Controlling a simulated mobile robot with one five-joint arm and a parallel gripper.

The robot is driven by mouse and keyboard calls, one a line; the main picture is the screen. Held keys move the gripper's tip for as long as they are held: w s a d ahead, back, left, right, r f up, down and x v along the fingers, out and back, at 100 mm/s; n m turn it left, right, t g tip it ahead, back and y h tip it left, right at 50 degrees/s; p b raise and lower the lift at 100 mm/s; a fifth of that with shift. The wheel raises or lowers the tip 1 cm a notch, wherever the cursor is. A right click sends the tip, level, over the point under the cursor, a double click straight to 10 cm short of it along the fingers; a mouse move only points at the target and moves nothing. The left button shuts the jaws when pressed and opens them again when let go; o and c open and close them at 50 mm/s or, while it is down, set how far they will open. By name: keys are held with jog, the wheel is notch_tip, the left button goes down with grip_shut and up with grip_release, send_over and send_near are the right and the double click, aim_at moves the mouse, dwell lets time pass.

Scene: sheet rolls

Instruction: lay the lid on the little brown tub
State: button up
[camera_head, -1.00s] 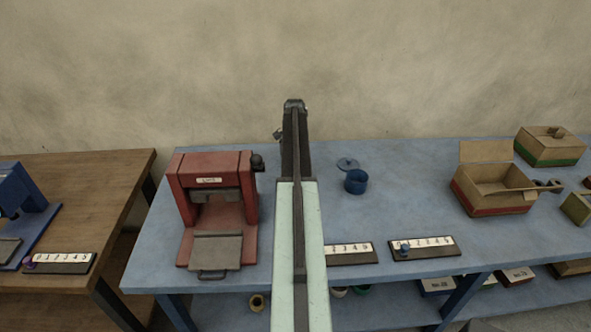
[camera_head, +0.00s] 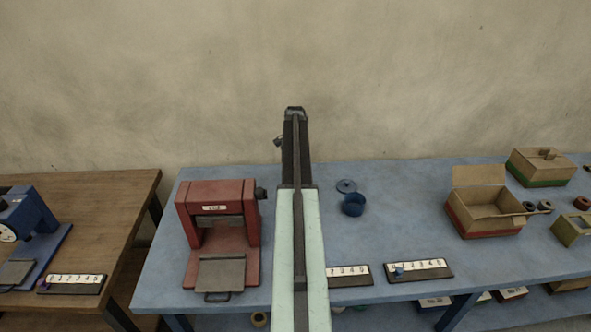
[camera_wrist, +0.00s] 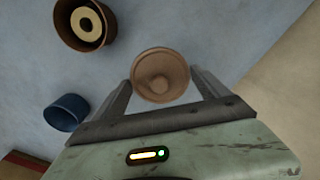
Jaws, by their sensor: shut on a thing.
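The lid (camera_wrist: 160,62) is a round tan disc with a knob in the wrist view. My gripper (camera_wrist: 163,80) is shut on it, with one finger on each side. The little brown tub (camera_wrist: 66,38) is at the upper left of the wrist view, apart from the lid. It is open, and a cream roll (camera_wrist: 86,23) sits inside it. In the head view my arm runs away from the camera and I cannot make out the jaws, the lid or the brown tub.
A blue tub (camera_head: 353,206) stands on the blue table (camera_head: 400,215), its blue lid (camera_head: 346,186) lying behind it; the tub also shows in the wrist view (camera_wrist: 66,115). A red press (camera_head: 218,240) is left of my arm. An open cardboard box (camera_head: 486,215) is at right.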

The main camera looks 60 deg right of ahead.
notch_tip(320, 180, up, 2)
jog(key=shift+p, duration=0.35)
jog(key=shift+s+a+f, duration=0.1)
jog(key=shift+s+a, duration=0.05)
jog(key=shift+a, duration=0.05)
jog(key=s+a+r+p, duration=0.3)
jog(key=s+a, duration=0.5)
jog(key=a, duration=0.3)
jog(key=f+b, duration=0.6)
jog(key=shift+a+f+b, duration=0.2)
jog(key=shift+f+b, duration=0.15)
jog(key=shift+b, duration=0.05)
jog(key=shift+s+f+b, duration=0.1)
jog(key=shift+f+b, duration=0.35)
dwell(0.9)
dwell(0.4)
jog(key=o, duration=1.2)
jog(key=shift+c, duration=0.2)
